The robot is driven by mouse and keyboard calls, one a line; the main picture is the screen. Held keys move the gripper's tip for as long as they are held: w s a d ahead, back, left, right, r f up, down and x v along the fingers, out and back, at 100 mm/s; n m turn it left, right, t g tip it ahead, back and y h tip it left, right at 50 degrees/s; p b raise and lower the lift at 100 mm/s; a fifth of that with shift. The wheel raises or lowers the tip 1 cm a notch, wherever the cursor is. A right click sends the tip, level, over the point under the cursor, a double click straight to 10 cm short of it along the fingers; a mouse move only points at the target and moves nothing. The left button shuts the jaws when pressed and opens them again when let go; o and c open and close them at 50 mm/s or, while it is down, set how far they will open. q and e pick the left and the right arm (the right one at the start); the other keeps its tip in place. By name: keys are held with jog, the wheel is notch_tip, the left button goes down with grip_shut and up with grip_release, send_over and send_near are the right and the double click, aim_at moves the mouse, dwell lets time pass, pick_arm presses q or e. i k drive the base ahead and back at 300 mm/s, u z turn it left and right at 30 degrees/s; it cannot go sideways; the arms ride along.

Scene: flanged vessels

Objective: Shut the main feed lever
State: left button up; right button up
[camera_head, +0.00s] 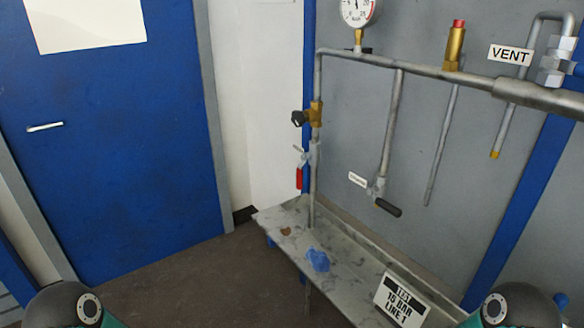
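A red-handled lever (299,178) hangs down beside the left vertical pipe, roughly in line with it. A black-handled lever (388,207) sits at the lower end of the middle drop pipe (392,130) and points down to the right, across that pipe. A small white tag (357,180) beside it is too small to read, so I cannot tell which lever is the main feed. A brass valve with a dark knob (299,118) sits above the red lever. Neither of my grippers is in view; only parts of my arms show at the bottom corners.
A pressure gauge (357,10), a red-topped brass fitting (455,45) and a VENT sign (511,55) are along the upper pipe.

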aim_at(304, 157)
jog(key=u, duration=0.05)
jog(key=i, duration=0.5)
jog(key=z, duration=0.15)
jog(key=k, duration=1.2)
jog(key=u, duration=0.3)
jog(key=i, duration=0.8)
jog(key=u, duration=0.6)
jog(key=i, duration=1.3)
jog(key=z, duration=0.35)
